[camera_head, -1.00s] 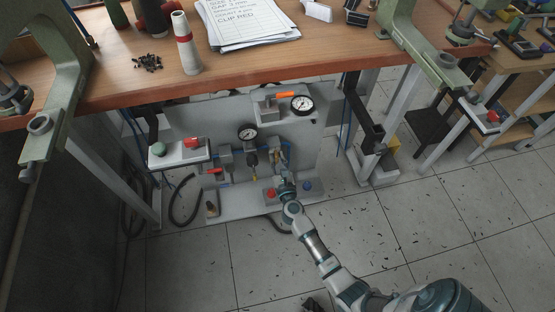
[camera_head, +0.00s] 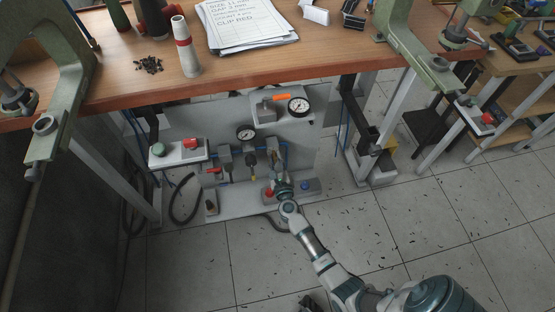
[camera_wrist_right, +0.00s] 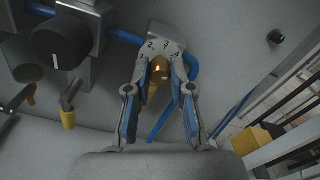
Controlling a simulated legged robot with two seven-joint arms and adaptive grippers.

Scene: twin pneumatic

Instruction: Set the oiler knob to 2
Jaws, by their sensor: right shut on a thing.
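The oiler (camera_wrist_right: 158,38) is a grey block on the panel, with a dial marked 1 to 4, in the right wrist view. Its brass knob (camera_wrist_right: 160,63) sits below the numbers. My right gripper (camera_wrist_right: 160,74) has a finger on each side of the knob and is shut on it. Which number the knob points to cannot be told. In the head view my right gripper (camera_head: 281,180) is at the lower part of the oiler (camera_head: 279,154), and the knob is hidden there. My left gripper is not in view.
A dark round regulator knob (camera_wrist_right: 62,45) is left of the oiler, with blue hoses near. The head view shows a gauge (camera_head: 245,134), a larger gauge (camera_head: 299,106), an orange lever (camera_head: 281,98) and a red button (camera_head: 269,192). The workbench (camera_head: 330,60) overhangs the panel.

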